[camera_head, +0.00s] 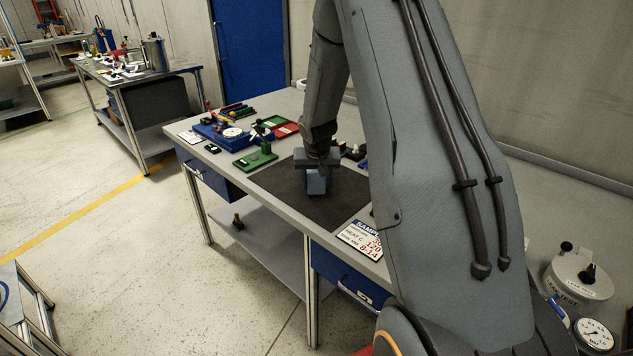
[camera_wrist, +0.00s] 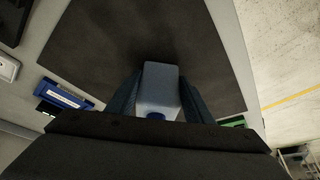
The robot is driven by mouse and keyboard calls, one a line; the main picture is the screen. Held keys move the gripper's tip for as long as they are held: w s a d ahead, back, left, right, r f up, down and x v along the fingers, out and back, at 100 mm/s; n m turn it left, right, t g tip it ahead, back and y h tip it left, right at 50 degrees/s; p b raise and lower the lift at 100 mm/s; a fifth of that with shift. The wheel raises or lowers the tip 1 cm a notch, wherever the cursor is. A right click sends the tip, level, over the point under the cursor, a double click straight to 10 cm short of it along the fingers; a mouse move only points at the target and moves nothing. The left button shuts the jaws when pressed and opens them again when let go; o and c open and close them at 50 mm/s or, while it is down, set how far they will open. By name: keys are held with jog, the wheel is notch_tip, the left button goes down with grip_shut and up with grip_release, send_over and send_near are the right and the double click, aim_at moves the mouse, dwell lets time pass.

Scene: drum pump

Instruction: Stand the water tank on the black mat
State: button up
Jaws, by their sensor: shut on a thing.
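The water tank (camera_head: 317,184) is a small blue-grey box on or just above the black mat (camera_head: 280,187). My gripper (camera_head: 317,166) is above the tank and shut on it. In the wrist view the tank (camera_wrist: 159,88) sits between my two fingers, with a darker blue spot at its near end. The mat (camera_wrist: 110,45) spreads behind it in that view. The tank looks roughly upright in the head view. I cannot tell whether its base touches the mat. My gripper hides its upper part.
A green stand (camera_head: 256,160) and a blue tray (camera_head: 222,132) are left of the mat. A red tray (camera_head: 286,130) lies behind it. A printed sign (camera_head: 362,240) lies at the mat's front right corner. Bare mat surrounds the tank.

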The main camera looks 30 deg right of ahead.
jog(key=o, duration=1.5)
jog(key=shift+r, duration=0.1)
jog(key=shift+r, duration=0.2)
jog(key=b+v, duration=0.2)
jog(key=v, duration=0.9)
jog(key=s+a+n+g, duration=0.1)
jog(key=s+a, duration=0.4)
jog(key=s, duration=0.3)
jog(key=s+a+f+n+g+y, duration=0.1)
jog(key=s+a+n, duration=0.1)
jog(key=s+a, duration=0.4)
jog(key=s+a+n+y, duration=0.1)
jog(key=s+a, duration=0.4)
jog(key=s, duration=0.6)
jog(key=shift+a+f+n+g, duration=0.3)
jog(key=shift+f+n+g, duration=0.1)
jog(key=shift+n, duration=0.1)
jog(key=shift+s+f, duration=0.1)
jog(key=shift+s, duration=0.05)
